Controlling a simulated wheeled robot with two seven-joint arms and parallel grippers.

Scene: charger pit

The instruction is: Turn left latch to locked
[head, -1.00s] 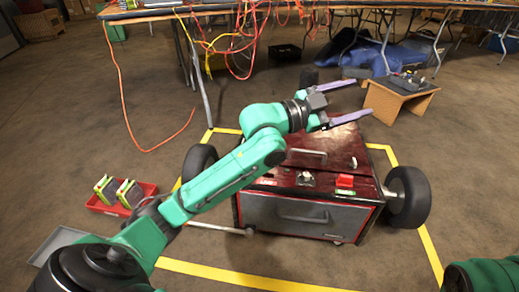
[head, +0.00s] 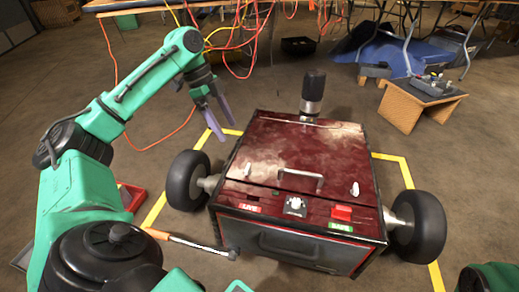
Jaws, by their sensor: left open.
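A dark red box (head: 310,143) with a worn lid stands on the floor between two black wheels. The left latch (head: 247,170) is a small pale piece near the lid's front left. The right latch (head: 355,188) is a similar piece near the front right. Whether either is locked cannot be told at this size. A lid handle (head: 301,180) lies between them. My left gripper (head: 225,131) is open and empty, its purple fingers pointing down, apart from the left latch and up and left of it in the picture. My right gripper is out of view.
The front panel carries a LIVE label (head: 249,208), a knob (head: 295,205), a red switch (head: 342,212) and a SAFE label (head: 340,227). A dark cylinder (head: 313,92) stands behind the box. An orange-ended rod (head: 195,243) lies front left. Cables hang behind.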

